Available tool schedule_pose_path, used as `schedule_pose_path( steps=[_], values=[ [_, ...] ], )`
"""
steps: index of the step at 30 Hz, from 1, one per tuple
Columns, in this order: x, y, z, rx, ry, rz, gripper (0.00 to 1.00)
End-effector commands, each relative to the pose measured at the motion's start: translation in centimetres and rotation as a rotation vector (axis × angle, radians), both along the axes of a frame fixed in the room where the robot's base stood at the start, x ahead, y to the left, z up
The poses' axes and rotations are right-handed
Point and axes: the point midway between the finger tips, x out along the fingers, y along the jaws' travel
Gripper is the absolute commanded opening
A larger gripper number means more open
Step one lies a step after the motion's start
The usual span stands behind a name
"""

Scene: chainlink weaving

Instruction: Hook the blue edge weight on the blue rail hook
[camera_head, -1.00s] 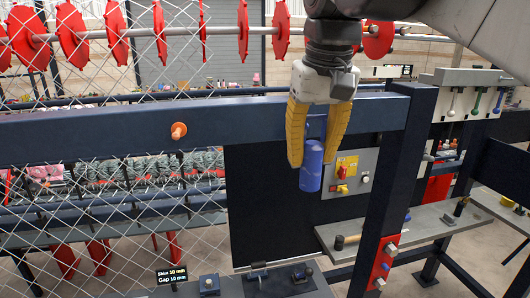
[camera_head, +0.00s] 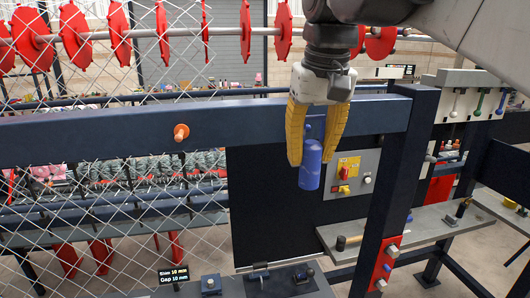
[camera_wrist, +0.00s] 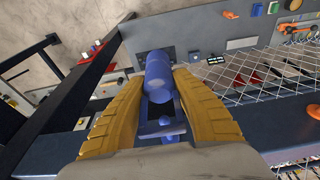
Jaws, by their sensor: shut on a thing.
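The blue edge weight (camera_head: 310,168) is a blue cylinder hanging upright between the lower ends of my gripper's yellow fingers. My gripper (camera_head: 309,158) points down in front of the dark blue rail (camera_head: 255,121) and is shut on the weight's upper part. In the wrist view the weight (camera_wrist: 158,78) lies between the fingertips of my gripper (camera_wrist: 160,88). Smaller blue parts (camera_wrist: 163,127) show between the fingers near the rail. I cannot tell whether these belong to the weight or to the blue rail hook.
An orange peg (camera_head: 181,132) sticks out of the rail to the left. Chain-link mesh (camera_head: 110,190) hangs at the left. A dark upright post (camera_head: 388,195) stands close on the right. A grey shelf with a hammer (camera_head: 348,242) lies lower right.

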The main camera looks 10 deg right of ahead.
Motion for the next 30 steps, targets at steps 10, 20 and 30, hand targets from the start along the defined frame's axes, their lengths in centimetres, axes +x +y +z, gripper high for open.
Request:
schedule_pose_path(
  steps=[10,20,30],
  values=[
    [1.6,0.0,0.1,0.000,0.000,0.000,0.00],
    [3.0,0.0,0.1,0.000,0.000,0.000,0.00],
    [4.5,0.0,0.1,0.000,0.000,0.000,0.00]
  ],
)
